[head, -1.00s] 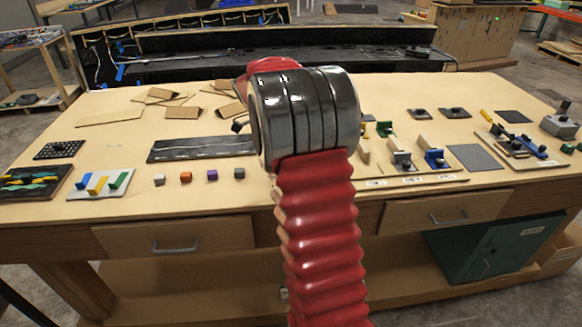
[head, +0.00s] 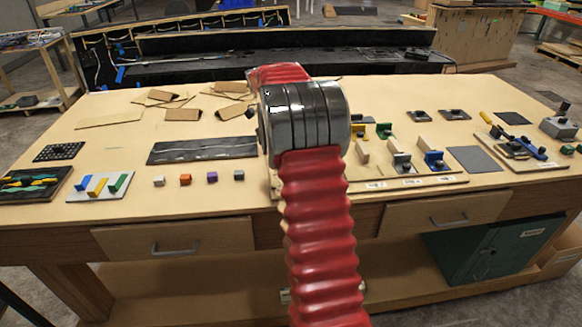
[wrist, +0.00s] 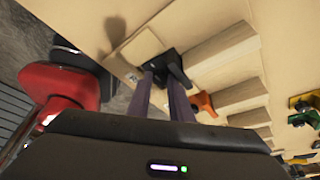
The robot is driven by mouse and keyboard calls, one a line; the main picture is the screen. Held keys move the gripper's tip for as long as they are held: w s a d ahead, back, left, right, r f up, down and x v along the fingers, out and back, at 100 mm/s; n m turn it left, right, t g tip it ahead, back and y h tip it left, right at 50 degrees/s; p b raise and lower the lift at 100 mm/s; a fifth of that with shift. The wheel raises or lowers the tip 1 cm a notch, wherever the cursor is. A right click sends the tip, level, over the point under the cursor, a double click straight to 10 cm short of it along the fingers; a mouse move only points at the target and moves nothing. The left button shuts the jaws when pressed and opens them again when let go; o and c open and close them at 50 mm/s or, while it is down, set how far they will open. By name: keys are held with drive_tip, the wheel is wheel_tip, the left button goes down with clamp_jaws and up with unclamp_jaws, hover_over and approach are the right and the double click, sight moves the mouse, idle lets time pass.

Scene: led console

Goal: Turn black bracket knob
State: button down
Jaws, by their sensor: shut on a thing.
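The black bracket knob (wrist: 168,67) is in the upper middle of the wrist view, on a pale wooden panel beside a wooden block. My gripper (wrist: 160,80) reaches up to it with two long grey-purple fingers. The fingers are shut on the black knob, and their tips partly cover it. An orange bracket (wrist: 203,103) sits just to the right, apart from my fingers. In the head view, my red arm and its dark joint hide my gripper and the black knob.
Wooden blocks with green and yellow brackets (wrist: 302,105) continue right of the knob. In the head view, a blue bracket (head: 434,158) stands right of my arm. Small cubes (head: 185,179) and a dark panel (head: 205,149) lie to the left. The table's front edge is close.

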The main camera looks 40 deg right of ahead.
drive_tip(key=shift+w+r, duration=0.1)
drive_tip(key=shift+r, duration=0.05)
drive_tip(key=c, duration=1.8)
unclamp_jaws()
drive_tip(key=shift+c, duration=0.2)
drive_tip(key=v, duration=1.3)
drive_tip(key=shift+r, duration=0.35)
